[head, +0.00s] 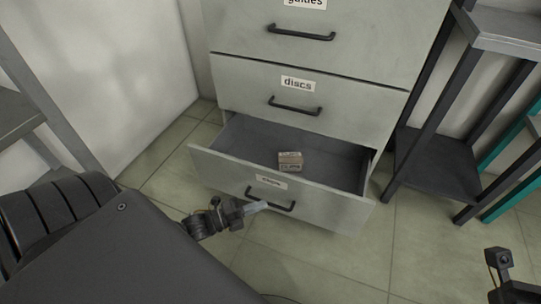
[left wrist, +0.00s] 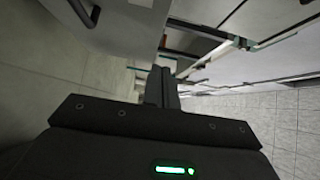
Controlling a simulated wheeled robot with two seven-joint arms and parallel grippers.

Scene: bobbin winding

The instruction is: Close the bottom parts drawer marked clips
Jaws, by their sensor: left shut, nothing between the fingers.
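The bottom drawer (head: 330,206) of the grey cabinet stands pulled out in the head view. Its label (head: 267,181) is too small to read clearly, and a black bar handle (head: 285,206) sits below it. A small tan box (head: 290,161) lies inside the drawer. My left gripper (head: 262,206) is shut and empty, at the drawer front by the left part of the handle; I cannot tell whether it touches. In the left wrist view the shut fingers (left wrist: 161,84) point away from the camera. Part of my right arm shows at the lower right; its fingers are hidden.
Above it, the drawer marked discs (head: 240,85) and the guides drawer (head: 370,50) are shut. A dark metal shelf stand (head: 440,165) is close on the right, with a teal frame (head: 505,190) beyond. The tiled floor (head: 340,262) in front is clear.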

